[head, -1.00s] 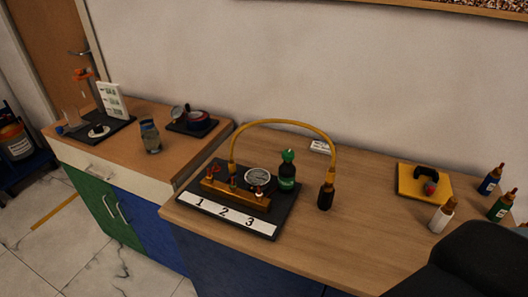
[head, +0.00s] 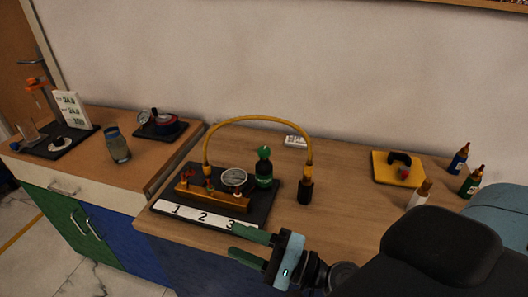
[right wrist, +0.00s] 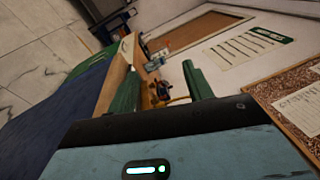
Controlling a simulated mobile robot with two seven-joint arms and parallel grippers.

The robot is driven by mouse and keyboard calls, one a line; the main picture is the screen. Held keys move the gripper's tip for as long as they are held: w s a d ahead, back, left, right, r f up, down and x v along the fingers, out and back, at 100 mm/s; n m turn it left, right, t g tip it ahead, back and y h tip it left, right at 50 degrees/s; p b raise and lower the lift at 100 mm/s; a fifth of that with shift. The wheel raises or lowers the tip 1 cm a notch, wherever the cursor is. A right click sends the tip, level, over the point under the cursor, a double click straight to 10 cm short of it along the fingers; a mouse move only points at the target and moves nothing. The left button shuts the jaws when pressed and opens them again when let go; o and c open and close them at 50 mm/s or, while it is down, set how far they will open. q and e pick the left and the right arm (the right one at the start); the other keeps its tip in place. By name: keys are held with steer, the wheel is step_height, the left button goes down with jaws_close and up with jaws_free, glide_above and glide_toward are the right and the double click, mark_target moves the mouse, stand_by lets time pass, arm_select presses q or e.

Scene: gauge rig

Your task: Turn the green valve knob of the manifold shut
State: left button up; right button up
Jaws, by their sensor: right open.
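The brass manifold (head: 212,196) lies on a dark base plate (head: 262,208) on the wooden bench, behind a white strip marked 1, 2, 3 (head: 202,216). Small red or orange handles stand on it, and a round gauge (head: 234,177) sits at its right part. The only clearly green knob-like thing is a round green top (head: 264,152) on a dark bottle-like body just behind the manifold; I cannot tell whether they are joined. My right gripper (head: 235,238) is open and empty, in front of the strip and apart from the manifold. My left gripper is out of view.
A yellow hose (head: 258,118) arches over the manifold to a dark fitting (head: 306,190) on the right. A yellow tray (head: 399,168) and several small bottles stand farther right. The left bench holds a glass jar (head: 118,146).

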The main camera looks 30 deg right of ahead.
steer(key=w+d+r+m+t+h, duration=0.5)
steer(key=d+m, duration=0.3)
steer(key=m, duration=0.3)
steer(key=m+g+h, duration=0.2)
steer(key=m+h, duration=0.6)
steer(key=m, duration=0.4)
glide_toward(267, 155)
steer(key=w, duration=0.4)
steer(key=shift+s+d+r+m+g, duration=0.1)
steer(key=shift+d+r+m+g, duration=0.15)
steer(key=shift+m, duration=0.25)
steer(key=shift+w+d, duration=0.15)
steer(key=shift+w, duration=1.8)
steer(key=shift+w+d, duration=0.15)
steer(key=shift+w, duration=1.8)
steer(key=c, duration=0.9)
steer(key=shift+c, duration=0.2)
